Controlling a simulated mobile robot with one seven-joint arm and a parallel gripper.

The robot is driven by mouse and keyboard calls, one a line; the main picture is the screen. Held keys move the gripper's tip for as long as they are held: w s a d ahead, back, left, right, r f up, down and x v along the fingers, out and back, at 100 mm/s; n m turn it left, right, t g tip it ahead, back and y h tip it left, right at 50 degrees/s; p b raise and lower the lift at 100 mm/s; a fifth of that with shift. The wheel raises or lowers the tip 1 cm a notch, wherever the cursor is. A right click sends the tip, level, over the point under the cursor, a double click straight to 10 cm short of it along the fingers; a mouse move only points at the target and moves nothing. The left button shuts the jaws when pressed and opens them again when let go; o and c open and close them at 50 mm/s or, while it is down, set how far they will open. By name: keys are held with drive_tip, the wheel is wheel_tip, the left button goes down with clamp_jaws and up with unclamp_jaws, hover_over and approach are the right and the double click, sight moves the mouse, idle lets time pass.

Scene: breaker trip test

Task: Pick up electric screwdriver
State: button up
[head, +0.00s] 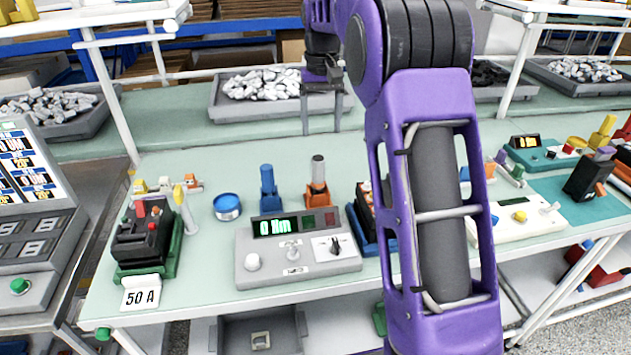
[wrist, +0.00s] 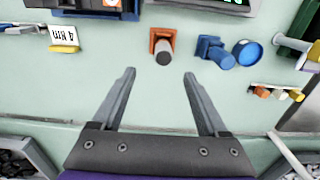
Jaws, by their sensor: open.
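Two upright tools stand on the green tabletop, behind the grey torque tester. One is a grey cylinder in an orange stand (head: 318,186); the other is a blue tool in a blue stand (head: 268,185), just left of it. I cannot tell for sure which is the electric screwdriver. In the wrist view, the orange stand's tool (wrist: 163,48) lies just beyond the fingertips, roughly centred between them, and the blue one (wrist: 213,50) is to its right. My gripper (head: 321,132) is open and empty, pointing down behind them; it also shows in the wrist view (wrist: 159,74).
The torque tester (head: 296,246) stands in front of the tools. A round blue dish (head: 227,206) is at the left, near a black breaker in a green fixture (head: 147,240). A grey bin of light parts (head: 265,95) stands behind. Clear tabletop surrounds the gripper.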

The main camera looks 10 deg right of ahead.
sight(321, 158)
wheel_tip(321, 158, down, 9)
drive_tip(key=shift+f+b, duration=0.2)
drive_tip(key=shift+b, duration=0.35)
drive_tip(key=shift+w+a+f+b, duration=0.1)
drive_tip(key=shift+a+f+b, duration=0.1)
drive_tip(key=shift+f, duration=1.15)
drive_tip(key=shift+a+f+b, duration=0.1)
drive_tip(key=shift+f+b, duration=0.05)
drive_tip(key=shift+f, duration=1.2)
clamp_jaws()
